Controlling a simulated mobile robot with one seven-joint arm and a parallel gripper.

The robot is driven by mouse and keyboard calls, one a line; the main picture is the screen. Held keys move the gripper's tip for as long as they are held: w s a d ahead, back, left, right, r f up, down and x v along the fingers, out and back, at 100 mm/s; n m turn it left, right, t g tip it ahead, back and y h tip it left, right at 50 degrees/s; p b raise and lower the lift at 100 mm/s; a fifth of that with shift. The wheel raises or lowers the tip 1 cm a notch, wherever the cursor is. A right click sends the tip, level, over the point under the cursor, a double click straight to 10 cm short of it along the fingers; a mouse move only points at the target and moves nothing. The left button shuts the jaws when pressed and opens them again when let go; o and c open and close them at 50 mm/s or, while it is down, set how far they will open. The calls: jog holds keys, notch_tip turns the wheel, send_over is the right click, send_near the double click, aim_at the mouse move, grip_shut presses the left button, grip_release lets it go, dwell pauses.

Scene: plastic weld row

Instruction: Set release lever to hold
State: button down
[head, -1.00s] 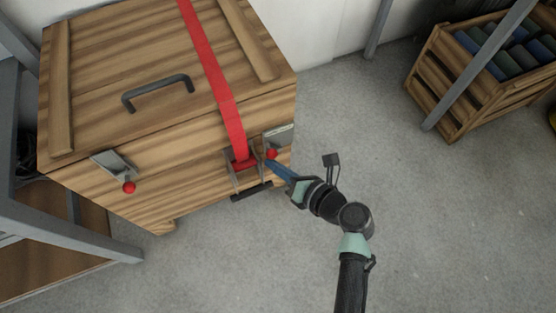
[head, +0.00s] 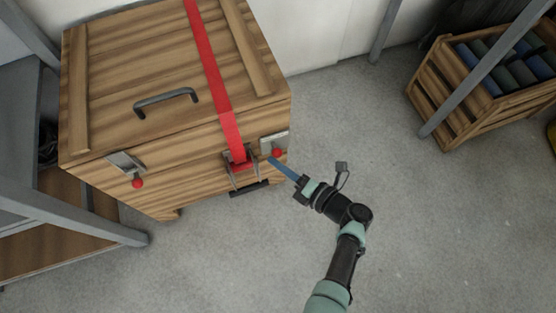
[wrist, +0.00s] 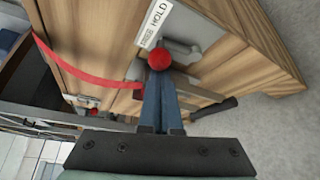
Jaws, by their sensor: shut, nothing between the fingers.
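The release lever ends in a red ball knob (head: 277,153) on a grey metal plate (head: 275,141), at the right of a wooden crate's front. In the wrist view the knob (wrist: 159,59) sits just beyond my fingertips, beside a white label (wrist: 154,23) reading HOLD with a second, smaller word I cannot read for certain. My gripper (head: 271,160) has blue fingers, shut and empty, with tips at or very near the knob. I cannot tell whether they touch. The fingers and knob hide part of the lever arm.
A red strap (head: 213,75) runs over the wooden crate (head: 100,95) to a buckle (head: 240,168) just left of the lever. A second red-knobbed lever (head: 137,183) is at the crate's left. A slatted crate (head: 480,115) stands far right. Open floor (head: 420,230) lies right of my arm.

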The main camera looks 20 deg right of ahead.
jog(key=shift+d+m+t+y, duration=0.5)
jog(key=shift+d+m+y, duration=0.2)
jog(key=shift+d+m, duration=0.5)
jog(key=shift+d+f, duration=0.15)
jog(key=shift+d, duration=0.05)
